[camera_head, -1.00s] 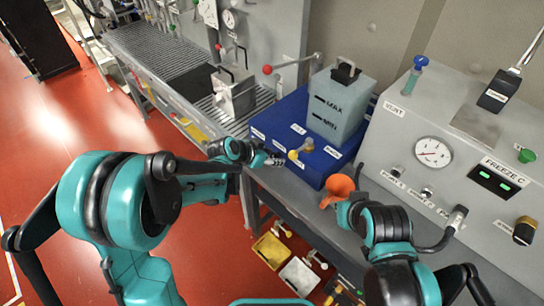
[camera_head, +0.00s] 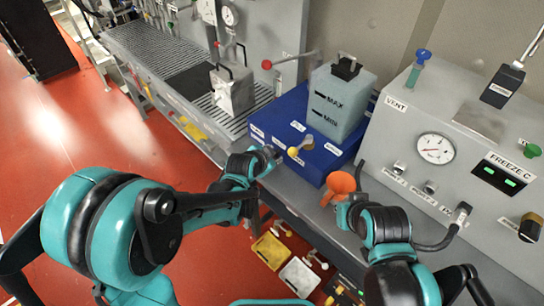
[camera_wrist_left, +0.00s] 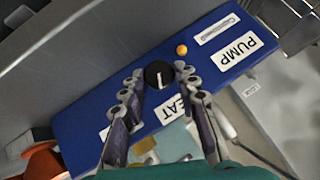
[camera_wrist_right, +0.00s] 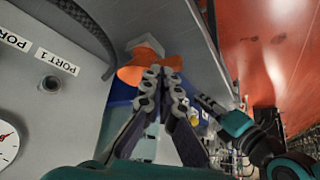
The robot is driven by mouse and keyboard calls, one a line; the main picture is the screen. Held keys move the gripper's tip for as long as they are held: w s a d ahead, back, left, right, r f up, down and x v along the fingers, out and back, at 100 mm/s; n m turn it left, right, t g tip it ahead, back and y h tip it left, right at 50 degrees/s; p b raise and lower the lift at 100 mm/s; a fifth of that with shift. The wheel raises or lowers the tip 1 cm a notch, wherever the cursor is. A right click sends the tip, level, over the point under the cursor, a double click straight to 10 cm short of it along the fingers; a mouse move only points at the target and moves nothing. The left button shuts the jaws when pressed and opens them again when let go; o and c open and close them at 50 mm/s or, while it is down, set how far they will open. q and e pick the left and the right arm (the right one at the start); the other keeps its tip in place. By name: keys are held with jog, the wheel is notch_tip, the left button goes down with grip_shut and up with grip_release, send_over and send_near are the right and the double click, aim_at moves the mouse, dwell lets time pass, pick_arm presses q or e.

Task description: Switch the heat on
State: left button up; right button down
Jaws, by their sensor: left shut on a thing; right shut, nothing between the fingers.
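The blue box (camera_head: 272,118) has a front panel that fills the middle of the left wrist view (camera_wrist_left: 85,125). A round black knob (camera_wrist_left: 158,74) with a white pointer mark sits on this panel, above a partly hidden label ending in "EAT" (camera_wrist_left: 172,110). My left gripper (camera_wrist_left: 159,72) is shut on the knob, one finger on each side. In the head view, my left gripper (camera_head: 272,156) is at the box's front, and the knob is hidden. My right gripper (camera_wrist_right: 162,72) is shut and empty, close to an orange winged part (camera_wrist_right: 140,70).
A small amber light (camera_wrist_left: 181,50) and a "PUMP" label (camera_wrist_left: 237,49) are beside the knob. A grey-green tank (camera_head: 340,103) stands on the box. The orange part (camera_head: 341,184) is near my right gripper. A grey gauge panel (camera_head: 460,130) stands at right.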

pick_arm(q)
jog(key=t+b, duration=0.1)
jog(key=m+t+y+b, duration=0.1)
jog(key=f+m+b, duration=0.1)
jog(key=shift+s+d+t+y+b, duration=0.25)
jog(key=shift+t+y+b, duration=0.1)
jog(key=shift+t+y, duration=0.05)
pick_arm(e)
notch_tip(320, 180, down, 4)
jog(key=shift+f, duration=0.15)
pick_arm(q)
jog(key=shift+r+m+t+y+b, duration=0.1)
jog(key=shift+m+t+y+b, duration=0.5)
jog(key=shift+t+b, duration=0.65)
pick_arm(e)
jog(key=shift+f, duration=1.45)
pick_arm(q)
jog(key=o, duration=1.1)
jog(key=shift+o, duration=0.2)
jog(key=v, duration=1.2)
jog(key=shift+r, duration=0.2)
jog(key=shift+a, duration=0.1)
